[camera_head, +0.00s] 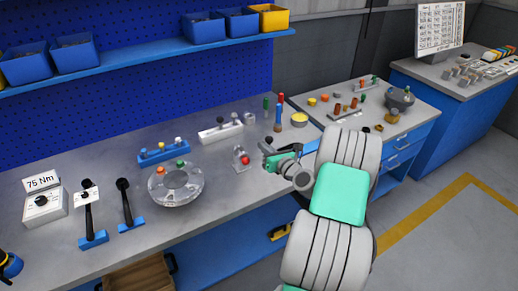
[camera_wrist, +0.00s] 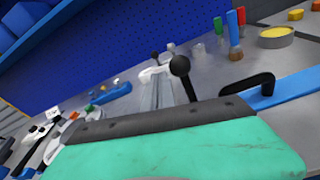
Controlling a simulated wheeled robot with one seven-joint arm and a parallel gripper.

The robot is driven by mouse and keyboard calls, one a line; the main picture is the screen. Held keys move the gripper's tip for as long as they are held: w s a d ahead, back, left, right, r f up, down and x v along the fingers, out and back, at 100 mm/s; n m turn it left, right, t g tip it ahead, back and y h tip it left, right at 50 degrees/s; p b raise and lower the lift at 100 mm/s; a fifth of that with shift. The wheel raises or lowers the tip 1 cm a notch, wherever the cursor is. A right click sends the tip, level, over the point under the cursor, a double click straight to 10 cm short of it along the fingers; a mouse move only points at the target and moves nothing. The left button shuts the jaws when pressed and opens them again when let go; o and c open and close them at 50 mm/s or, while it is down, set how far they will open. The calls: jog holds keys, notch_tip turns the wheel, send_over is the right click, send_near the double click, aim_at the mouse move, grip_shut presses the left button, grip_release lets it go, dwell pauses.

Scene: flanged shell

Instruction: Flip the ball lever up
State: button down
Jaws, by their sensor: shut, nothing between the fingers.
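A black ball on a thin dark stem (camera_wrist: 180,66) stands close beyond my gripper in the wrist view. Its foot is hidden behind the mint and dark grey body in front. In the head view a red ball on a small grey bracket (camera_head: 242,158) stands on the bench, just left of my gripper. I cannot tell which of these is the ball lever. My gripper (camera_head: 268,157) is shut and empty over the front right part of the bench. Its fingertips are small and partly hidden, so contact with a lever cannot be told.
A round flanged shell (camera_head: 176,186) and two black-handled levers (camera_head: 124,200) on blue bases stand to the left. A white block with knobs (camera_head: 220,132) and a blue one (camera_head: 163,153) lie behind. Upright tools and a yellow round tin (camera_head: 299,120) stand at the back right.

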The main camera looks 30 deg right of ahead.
jog(key=shift+d+r, duration=0.2)
jog(key=shift+d, duration=0.3)
